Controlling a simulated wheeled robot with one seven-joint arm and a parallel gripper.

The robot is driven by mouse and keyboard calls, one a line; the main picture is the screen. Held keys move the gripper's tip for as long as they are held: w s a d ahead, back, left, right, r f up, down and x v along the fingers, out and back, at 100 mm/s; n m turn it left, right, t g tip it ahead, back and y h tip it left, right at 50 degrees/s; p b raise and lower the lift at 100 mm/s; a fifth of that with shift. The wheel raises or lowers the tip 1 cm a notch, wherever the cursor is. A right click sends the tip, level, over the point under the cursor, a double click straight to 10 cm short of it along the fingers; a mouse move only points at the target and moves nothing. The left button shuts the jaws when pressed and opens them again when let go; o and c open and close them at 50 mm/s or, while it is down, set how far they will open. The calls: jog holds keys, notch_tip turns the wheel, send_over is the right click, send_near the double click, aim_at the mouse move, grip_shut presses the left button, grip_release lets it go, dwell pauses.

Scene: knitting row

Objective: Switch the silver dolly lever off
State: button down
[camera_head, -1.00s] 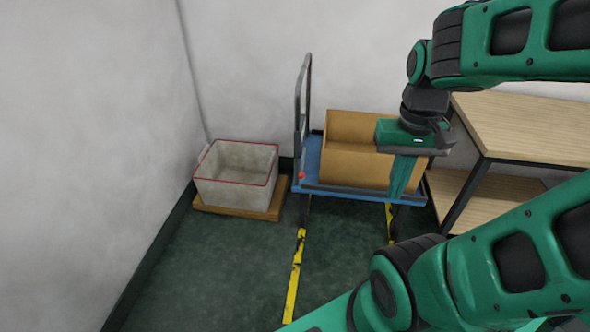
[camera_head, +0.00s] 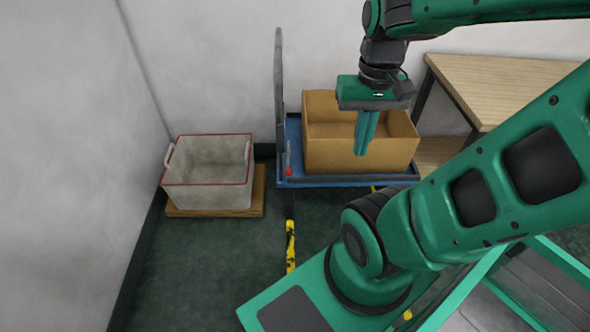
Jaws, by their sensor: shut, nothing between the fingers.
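The dolly (camera_head: 345,181) has a blue deck and stands against the back wall, with a tall dark push handle (camera_head: 278,85) at its left end. A small red-tipped part (camera_head: 289,171) sits at the deck's front left corner. No clearly silver lever can be made out; whether the red-tipped part is the lever, and its setting, I cannot tell. A tan open box (camera_head: 340,150) rests on the deck. My gripper (camera_head: 362,152) is shut and empty, pointing down in front of the box in this view, to the right of the red-tipped part.
A pale bin with a red rim (camera_head: 210,186) stands on a wooden board (camera_head: 255,200) left of the dolly. A wooden-topped shelf (camera_head: 490,85) stands at right. Yellow-black floor tape (camera_head: 290,245) runs forward from the dolly.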

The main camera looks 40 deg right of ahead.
jog(key=w+d+f+y, duration=0.1)
jog(key=w+d+f, duration=0.3)
jog(key=w+f, duration=0.3)
jog(key=w+d+f+y, duration=0.2)
jog(key=w+d+f, duration=0.2)
jog(key=w+f, duration=0.3)
jog(key=w+d+f+m+t+y, duration=0.1)
jog(key=w+d+f+m+t, duration=0.1)
jog(key=f, duration=0.7)
jog(key=w+d+f+m+t+y, duration=0.2)
jog(key=w+f+t, duration=0.4)
jog(key=f, duration=0.4)
jog(key=w+d+f+m+t+y, duration=0.1)
jog(key=w+d+f+m+t, duration=0.2)
jog(key=f, duration=0.7)
jog(key=w+m+t, duration=0.2)
jog(key=t, duration=0.1)
jog(key=shift+d+f+y, duration=0.15)
jog(key=shift+f+y, duration=0.1)
jog(key=shift+y, duration=0.05)
